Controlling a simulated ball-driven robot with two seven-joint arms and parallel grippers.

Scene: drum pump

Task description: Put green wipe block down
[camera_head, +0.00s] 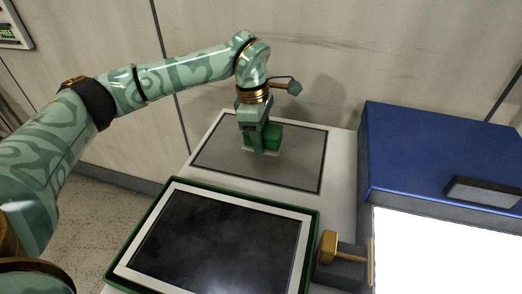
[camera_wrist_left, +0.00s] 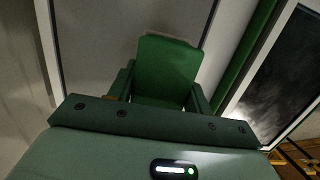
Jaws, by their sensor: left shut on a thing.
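The green wipe block (camera_head: 264,138) is at my left gripper (camera_head: 257,148), over the grey mat (camera_head: 215,158) at the back of the white table. The left gripper is shut on the block. In the left wrist view the block (camera_wrist_left: 166,68) sits between the two fingers of the left gripper (camera_wrist_left: 160,88). The block's underside is at or just above the mat; I cannot tell whether it touches. My right gripper is not seen.
A green-rimmed tray with a dark inset (camera_head: 309,243) lies in front of the mat. A blue box (camera_head: 430,150) with a dark handle stands at the right. A brass-coloured knob (camera_head: 327,247) sits beside the tray. The wall is close behind the mat, and the mat around the block is clear.

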